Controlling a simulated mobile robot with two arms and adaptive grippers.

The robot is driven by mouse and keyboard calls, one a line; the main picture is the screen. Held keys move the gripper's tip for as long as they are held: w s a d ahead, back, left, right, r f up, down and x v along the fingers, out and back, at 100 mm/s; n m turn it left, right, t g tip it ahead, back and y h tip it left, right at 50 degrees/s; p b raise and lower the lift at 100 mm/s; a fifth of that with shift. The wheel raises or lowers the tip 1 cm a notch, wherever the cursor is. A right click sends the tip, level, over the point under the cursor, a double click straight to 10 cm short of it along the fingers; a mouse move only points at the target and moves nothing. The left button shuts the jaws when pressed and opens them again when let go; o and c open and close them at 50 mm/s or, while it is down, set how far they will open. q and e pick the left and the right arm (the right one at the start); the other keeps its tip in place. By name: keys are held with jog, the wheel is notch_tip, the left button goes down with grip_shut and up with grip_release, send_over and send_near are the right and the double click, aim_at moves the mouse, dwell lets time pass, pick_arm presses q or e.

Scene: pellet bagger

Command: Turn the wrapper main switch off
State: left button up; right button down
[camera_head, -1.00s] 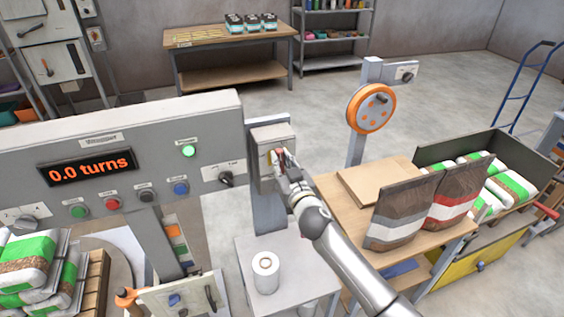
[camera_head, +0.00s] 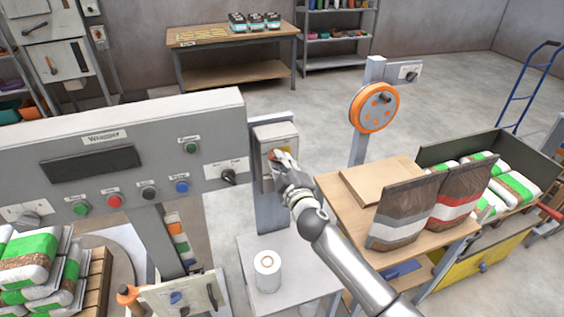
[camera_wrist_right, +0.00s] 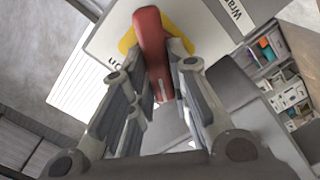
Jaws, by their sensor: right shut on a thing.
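The wrapper main switch is a red handle on a yellow plate, on a grey box (camera_head: 275,134) just right of the wrapper panel (camera_head: 120,160). My right gripper (camera_head: 283,165) is at the switch and covers much of it. In the right wrist view the red handle (camera_wrist_right: 153,50) stands between the fingers of my right gripper (camera_wrist_right: 165,85), which is shut on it. Part of the word "On" shows beside the yellow plate (camera_wrist_right: 128,40). The panel's display (camera_head: 92,163) is dark and its green lamp (camera_head: 191,149) is unlit. My left gripper is not in view.
A white roll (camera_head: 267,270) stands on a pale stand below the switch box. A wooden table (camera_head: 340,205) with two filled bags is at the right. A pallet (camera_head: 97,285) with stacked bags is at the lower left.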

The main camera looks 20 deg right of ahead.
jog(key=shift+a+f+n, duration=0.1)
jog(key=shift+n, duration=1.6)
jog(key=shift+f+n, duration=0.1)
jog(key=shift+n, duration=1.6)
jog(key=c, duration=1.4)
grip_release()
jog(key=shift+o, duration=0.2)
jog(key=shift+f, duration=0.15)
jog(key=shift+w, duration=0.1)
